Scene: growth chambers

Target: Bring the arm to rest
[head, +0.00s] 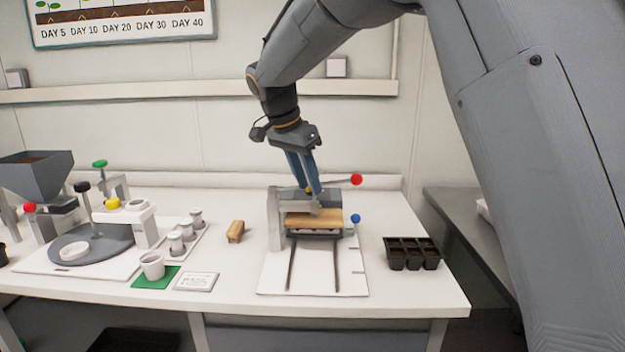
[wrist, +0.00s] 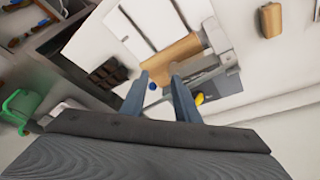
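My arm reaches down from the top of the head view. My gripper (head: 314,190) hangs tilted just above or behind the top of a grey press (head: 275,222); whether it touches the press I cannot tell. In the wrist view my gripper (wrist: 159,78) has its two blue-grey fingers apart, with nothing held between them. The press, with a wooden block (head: 313,219) in it, lies beyond the fingers. A red-knobbed lever (head: 356,179) and a blue knob (head: 355,218) stick out at the press's right side.
A black cell tray (head: 412,255) stands right of the press. A small wooden block (head: 235,232) lies to the left. Further left are white cups (head: 152,264), a round grey turntable (head: 110,246) and a hopper (head: 37,175). Open air surrounds the upper arm before the wall.

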